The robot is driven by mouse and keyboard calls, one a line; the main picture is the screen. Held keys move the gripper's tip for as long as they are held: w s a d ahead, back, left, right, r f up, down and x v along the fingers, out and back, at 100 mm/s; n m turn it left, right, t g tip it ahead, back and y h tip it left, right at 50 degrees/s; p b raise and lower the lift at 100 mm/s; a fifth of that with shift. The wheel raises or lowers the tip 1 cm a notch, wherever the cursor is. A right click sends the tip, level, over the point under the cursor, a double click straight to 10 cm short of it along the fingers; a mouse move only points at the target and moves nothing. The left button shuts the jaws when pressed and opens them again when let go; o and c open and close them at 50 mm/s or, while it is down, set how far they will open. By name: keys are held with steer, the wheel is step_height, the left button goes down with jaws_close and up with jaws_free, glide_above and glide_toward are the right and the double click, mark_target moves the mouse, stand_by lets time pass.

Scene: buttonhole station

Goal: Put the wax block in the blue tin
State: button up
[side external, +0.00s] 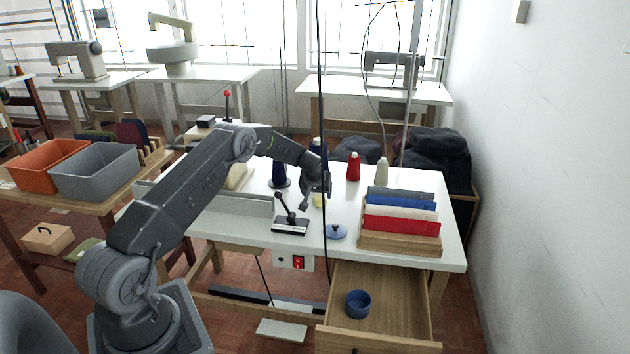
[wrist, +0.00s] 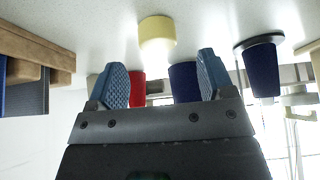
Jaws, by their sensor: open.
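The wax block is a short pale-yellow cylinder on the white table (side external: 415,178), partly hidden behind my gripper in the side view (side external: 317,201). In the wrist view, which is upside down, the wax block (wrist: 157,31) stands on the table, ahead of the gap between my fingertips and apart from them. My gripper (side external: 318,187) is open and empty, also seen in the wrist view (wrist: 162,75). The blue tin (side external: 358,304) is round and open-topped, inside the pulled-out drawer (side external: 391,327). A blue lid with a knob (side external: 336,232) lies on the tabletop.
A wooden rack of folded cloths (side external: 400,241) stands on the right of the table. Red (side external: 353,167), cream (side external: 382,171) and dark blue thread cones (side external: 279,175) stand behind. A small lever device (side external: 290,223) is left of the lid. A dark cable hangs near my gripper.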

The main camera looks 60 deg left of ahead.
steer(key=s+d+r+m, duration=0.1)
steer(key=s+d+r, duration=0.2)
steer(key=d+r, duration=0.55)
steer(key=s+d+r+m, duration=0.1)
steer(key=s+d+r, duration=0.3)
steer(key=r, duration=0.8)
steer(key=s+d+r+m+h, duration=0.1)
steer(key=s+d+r+m, duration=0.1)
steer(key=s+d+r, duration=0.4)
steer(key=s+d+r+m+t+h, duration=0.1)
steer(key=s+d+r+m, duration=0.1)
steer(key=s+d+r, duration=0.4)
steer(key=s+d, duration=0.5)
steer(key=d, duration=0.1)
steer(key=shift+s+h, duration=0.15)
steer(key=shift+h, duration=0.15)
steer(key=shift+o, duration=0.2)
steer(key=s+d+f+m, duration=0.1)
steer(key=s+d, duration=0.2)
steer(key=s, duration=0.3)
steer(key=s+d+m+h, duration=0.1)
steer(key=s+d, duration=0.2)
steer(key=s, duration=0.4)
steer(key=shift+f+m+h, duration=0.3)
steer(key=shift+f+m, duration=0.1)
steer(key=shift+o, duration=0.3)
steer(key=shift+s+d+f, duration=0.1)
steer(key=shift+s+f, duration=0.05)
steer(key=shift+s, duration=0.15)
